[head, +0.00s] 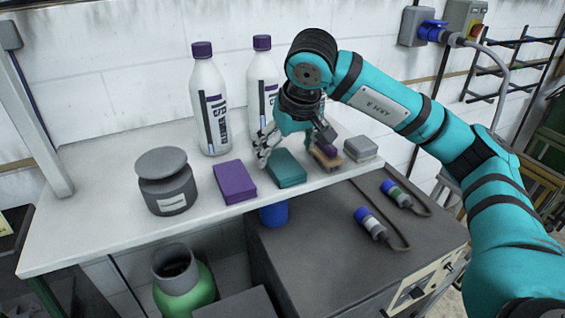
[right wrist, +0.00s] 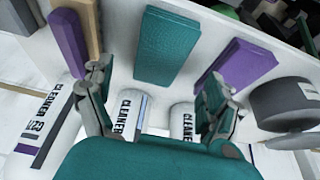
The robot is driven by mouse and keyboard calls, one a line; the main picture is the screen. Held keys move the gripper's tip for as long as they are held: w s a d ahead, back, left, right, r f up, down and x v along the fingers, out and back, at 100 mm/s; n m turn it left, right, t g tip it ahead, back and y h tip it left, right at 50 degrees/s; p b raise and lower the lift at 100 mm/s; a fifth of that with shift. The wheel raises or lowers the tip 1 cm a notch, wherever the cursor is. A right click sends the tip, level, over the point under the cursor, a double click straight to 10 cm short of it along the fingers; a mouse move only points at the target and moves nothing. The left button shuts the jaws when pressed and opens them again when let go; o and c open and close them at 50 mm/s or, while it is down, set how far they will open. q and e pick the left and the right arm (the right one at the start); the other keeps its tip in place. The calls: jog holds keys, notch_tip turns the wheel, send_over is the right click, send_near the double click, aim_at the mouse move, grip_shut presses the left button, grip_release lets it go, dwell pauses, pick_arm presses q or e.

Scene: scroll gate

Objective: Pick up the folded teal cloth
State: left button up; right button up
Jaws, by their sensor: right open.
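The folded teal cloth (head: 286,168) lies flat on the white shelf (head: 110,205), near its front edge, as a neat rectangular block. It also shows in the right wrist view (right wrist: 165,47), lying beyond and between the two fingers. My right gripper (head: 293,147) is open above and just behind the cloth, with its fingers spread to either side. In the right wrist view my right gripper (right wrist: 157,80) has nothing between its fingers, and I see no contact with the cloth. My left gripper is not in view.
A purple folded cloth (head: 234,182) lies left of the teal one. A tan and purple block (head: 327,158) and a grey block (head: 360,148) sit to its right. Two white cleaner bottles (head: 209,105) stand behind, and a grey jar (head: 167,185) stands further left.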

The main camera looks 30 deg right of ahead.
aim_at(283, 162)
jog(key=p+x, duration=0.1)
jog(key=x, duration=0.2)
jog(key=shift+d+f+p, duration=0.1)
jog(key=shift+f+p, duration=0.25)
jog(key=shift+p, duration=0.05)
jog(key=shift+w+f, duration=0.1)
jog(key=shift+f, duration=0.25)
jog(key=shift+c, duration=0.3)
jog(key=c, duration=1.2)
